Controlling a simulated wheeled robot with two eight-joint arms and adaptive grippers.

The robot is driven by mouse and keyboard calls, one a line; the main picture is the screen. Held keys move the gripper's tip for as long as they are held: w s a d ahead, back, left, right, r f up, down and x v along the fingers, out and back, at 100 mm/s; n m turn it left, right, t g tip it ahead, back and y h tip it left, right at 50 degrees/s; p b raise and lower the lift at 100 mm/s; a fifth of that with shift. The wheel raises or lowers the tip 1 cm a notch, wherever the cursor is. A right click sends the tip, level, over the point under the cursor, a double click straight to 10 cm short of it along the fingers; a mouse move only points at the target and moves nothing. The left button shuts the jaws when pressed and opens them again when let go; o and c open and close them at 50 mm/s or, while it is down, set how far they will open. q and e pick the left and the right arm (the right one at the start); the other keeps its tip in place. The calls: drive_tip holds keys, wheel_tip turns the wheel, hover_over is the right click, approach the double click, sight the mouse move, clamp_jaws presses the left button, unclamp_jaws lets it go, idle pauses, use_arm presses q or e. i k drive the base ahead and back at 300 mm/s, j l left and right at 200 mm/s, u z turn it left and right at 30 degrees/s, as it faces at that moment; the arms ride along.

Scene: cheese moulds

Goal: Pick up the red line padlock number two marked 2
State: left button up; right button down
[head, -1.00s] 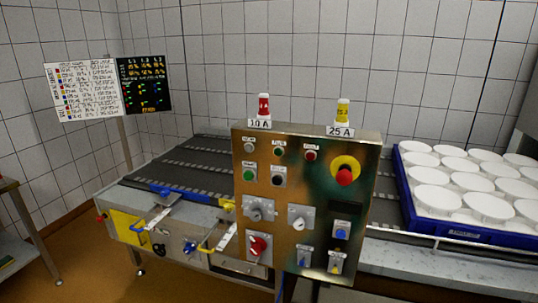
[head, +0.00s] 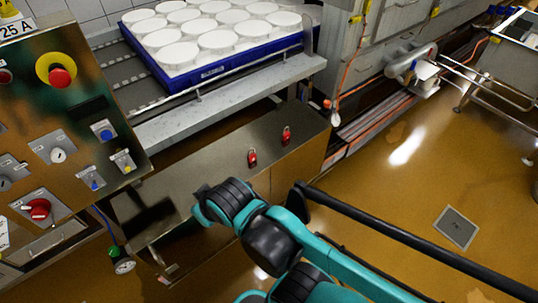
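Two red padlocks show in the head view on the steel cabinet beside the conveyor: a nearer-left padlock (head: 252,158) and a farther-right padlock (head: 286,136). Both are small, and I cannot read any number on either, so I cannot tell which is marked 2. My teal and black arm reaches in from the lower right, in front of the cabinet. I can make out no gripper fingers on it. Its visible end is below and left of the padlocks in the picture, apart from them. My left gripper is not in view.
The control panel (head: 85,120) stands at the left, with knobs and a red emergency button (head: 61,77). A blue crate (head: 215,72) of white moulds sits on the conveyor behind. Open brown floor with a drain (head: 456,228) lies at the right.

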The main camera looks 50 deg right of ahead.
sight(251, 157)
drive_tip(key=z, duration=1.5)
drive_tip(key=i+l, duration=0.15)
drive_tip(key=l, duration=0.2)
drive_tip(key=i+l, duration=0.15)
drive_tip(key=l, duration=0.25)
drive_tip(key=i+l, duration=0.15)
drive_tip(key=l, duration=0.2)
drive_tip(key=i+l+u, duration=0.1)
drive_tip(key=l, duration=0.25)
drive_tip(key=i+l, duration=0.2)
drive_tip(key=l, duration=0.2)
